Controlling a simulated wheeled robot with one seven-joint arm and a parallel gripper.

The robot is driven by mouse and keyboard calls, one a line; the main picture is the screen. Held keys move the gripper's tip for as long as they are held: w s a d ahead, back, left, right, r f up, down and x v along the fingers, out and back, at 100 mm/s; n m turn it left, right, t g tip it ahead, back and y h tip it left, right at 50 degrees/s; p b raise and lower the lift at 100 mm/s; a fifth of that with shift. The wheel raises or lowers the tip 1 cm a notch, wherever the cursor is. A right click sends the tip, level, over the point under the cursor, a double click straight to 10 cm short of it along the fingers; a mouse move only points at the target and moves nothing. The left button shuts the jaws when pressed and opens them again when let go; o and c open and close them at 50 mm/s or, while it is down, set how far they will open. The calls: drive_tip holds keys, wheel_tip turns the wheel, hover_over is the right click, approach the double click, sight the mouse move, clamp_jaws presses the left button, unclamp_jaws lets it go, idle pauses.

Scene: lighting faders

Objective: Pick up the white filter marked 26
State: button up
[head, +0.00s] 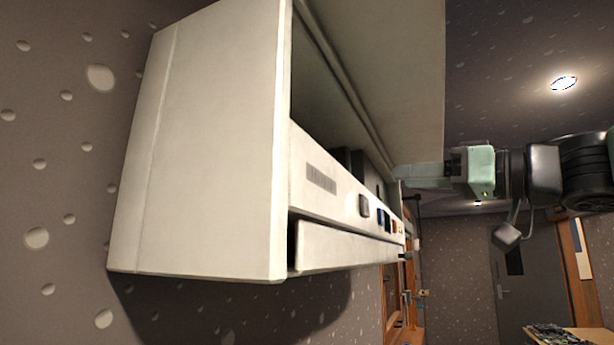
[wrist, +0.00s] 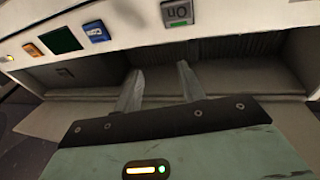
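I cannot make out a white filter marked 26 in either view. A white box-like machine (head: 205,140) fills the middle of the head view, with a long open recess along its front. My gripper (wrist: 159,80) shows in the wrist view with its two pale fingers apart and nothing visible between them. The fingers point into the dark recess (wrist: 230,55) below the button panel (wrist: 130,20). In the head view the pale green gripper body is right of the machine, and its fingertips are hidden or too small to tell.
The panel carries an orange button (wrist: 32,50), a dark green screen (wrist: 61,40), a blue button (wrist: 96,31) and a grey button with a green mark (wrist: 177,12). A grey door (head: 520,270) and a cluttered table (head: 570,335) stand at the far right. Open room lies between.

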drive_tip(key=s+d+r+n+g, duration=0.3)
drive_tip(key=s+r+g, duration=0.1)
drive_tip(key=s, duration=0.1)
drive_tip(key=p, duration=0.5)
approach(333, 149)
drive_tip(key=shift+g, duration=0.3)
drive_tip(key=w+a, duration=0.2)
drive_tip(key=a, duration=0.1)
drive_tip(key=a+f, duration=0.1)
drive_tip(key=shift+w+a, duration=0.2)
drive_tip(key=shift+w, duration=0.2)
drive_tip(key=x, duration=0.1)
drive_tip(key=p+x, duration=0.2)
drive_tip(key=x, duration=0.1)
drive_tip(key=shift+a+r, duration=0.1)
drive_tip(key=shift+r, duration=0.2)
drive_tip(key=shift+w+a+f+p, duration=0.1)
drive_tip(key=shift+w+a+p, duration=0.15)
drive_tip(key=shift+a+p, duration=0.15)
clamp_jaws()
